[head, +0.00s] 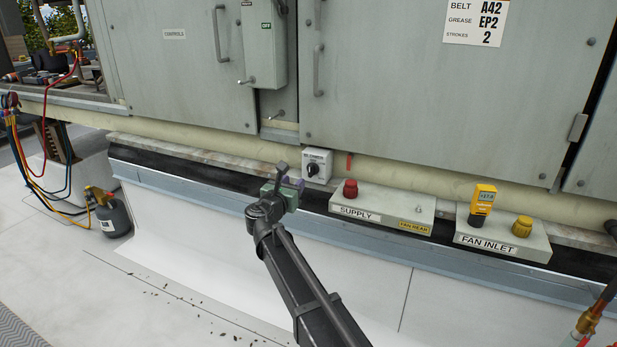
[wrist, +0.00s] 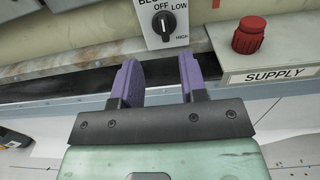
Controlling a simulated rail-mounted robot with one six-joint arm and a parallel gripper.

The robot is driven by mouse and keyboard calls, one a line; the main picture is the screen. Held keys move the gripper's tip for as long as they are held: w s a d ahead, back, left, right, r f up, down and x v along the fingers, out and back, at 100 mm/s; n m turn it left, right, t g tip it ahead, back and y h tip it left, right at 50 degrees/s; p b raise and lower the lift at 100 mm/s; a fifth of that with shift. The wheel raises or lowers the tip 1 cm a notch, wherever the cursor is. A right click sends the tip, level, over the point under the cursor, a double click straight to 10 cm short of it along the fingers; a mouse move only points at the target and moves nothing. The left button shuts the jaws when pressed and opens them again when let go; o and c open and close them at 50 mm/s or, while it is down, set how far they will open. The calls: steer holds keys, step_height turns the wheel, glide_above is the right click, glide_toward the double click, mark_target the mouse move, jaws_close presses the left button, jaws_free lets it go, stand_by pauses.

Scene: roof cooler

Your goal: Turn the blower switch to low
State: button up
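The blower switch (head: 318,165) is a small white plate with a black rotary knob on the cream base rail below the cabinet. In the wrist view the plate's knob (wrist: 164,24) sits at top centre, with OFF above it, LOW at upper right and HIGH at lower right. Its pointer looks roughly upright, toward OFF, but is small. My gripper (head: 290,183) is just in front of and below the switch. In the wrist view my gripper (wrist: 158,68) has its two purple fingers spread with nothing between them. The knob lies beyond the fingertips, apart from them.
Right of the switch is the SUPPLY box (head: 400,204) with a red knob (head: 350,188). Farther right is the FAN INLET box (head: 478,240) with a yellow meter (head: 483,197). A disconnect box with a handle (head: 262,45) is above. A grey gas cylinder (head: 113,216) stands at left.

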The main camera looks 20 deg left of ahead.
mark_target(309, 167)
steer(key=w, duration=1.1)
steer(key=shift+d, duration=0.4)
jaws_close()
